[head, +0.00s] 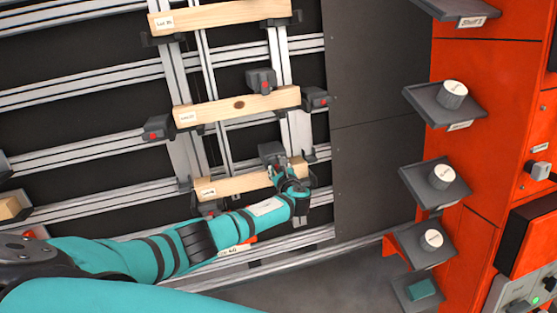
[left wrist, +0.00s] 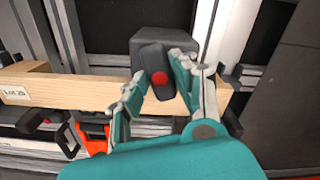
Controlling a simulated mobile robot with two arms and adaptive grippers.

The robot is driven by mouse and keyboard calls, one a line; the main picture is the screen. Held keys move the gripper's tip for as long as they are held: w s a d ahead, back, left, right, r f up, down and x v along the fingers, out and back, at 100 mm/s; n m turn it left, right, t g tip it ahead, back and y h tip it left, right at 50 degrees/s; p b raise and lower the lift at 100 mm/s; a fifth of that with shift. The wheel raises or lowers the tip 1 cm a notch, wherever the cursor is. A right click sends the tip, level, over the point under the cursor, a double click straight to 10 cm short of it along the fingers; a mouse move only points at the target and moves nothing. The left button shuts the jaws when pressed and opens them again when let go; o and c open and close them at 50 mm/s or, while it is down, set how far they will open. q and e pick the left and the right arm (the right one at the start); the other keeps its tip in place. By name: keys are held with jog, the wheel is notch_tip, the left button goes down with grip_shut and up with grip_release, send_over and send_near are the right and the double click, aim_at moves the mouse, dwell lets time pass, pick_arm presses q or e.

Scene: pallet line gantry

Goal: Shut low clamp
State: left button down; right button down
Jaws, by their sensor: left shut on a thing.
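The lowest wooden board (head: 232,185) lies across the rails of the gantry, its label at the left end. It also shows in the left wrist view (left wrist: 80,93). The low clamp (left wrist: 157,78) is a dark block with a black handle and a red dot, at the board's upper edge. In the head view the clamp (head: 271,152) is partly behind my gripper. My left gripper (head: 281,172) is at the clamp. In the left wrist view its teal fingers (left wrist: 156,80) are on both sides of the black handle, shut on it. My right gripper is not in view.
Two more boards with clamps are above, the middle one (head: 240,106) and the top one (head: 220,14). An orange cabinet (head: 480,120) at the right carries several dark shelves with white round pieces. A dark panel (head: 375,110) stands between.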

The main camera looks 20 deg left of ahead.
pick_arm(q)
jog(key=shift+m, duration=0.7)
jog(key=shift+f+m, duration=0.1)
jog(key=shift+m, duration=0.2)
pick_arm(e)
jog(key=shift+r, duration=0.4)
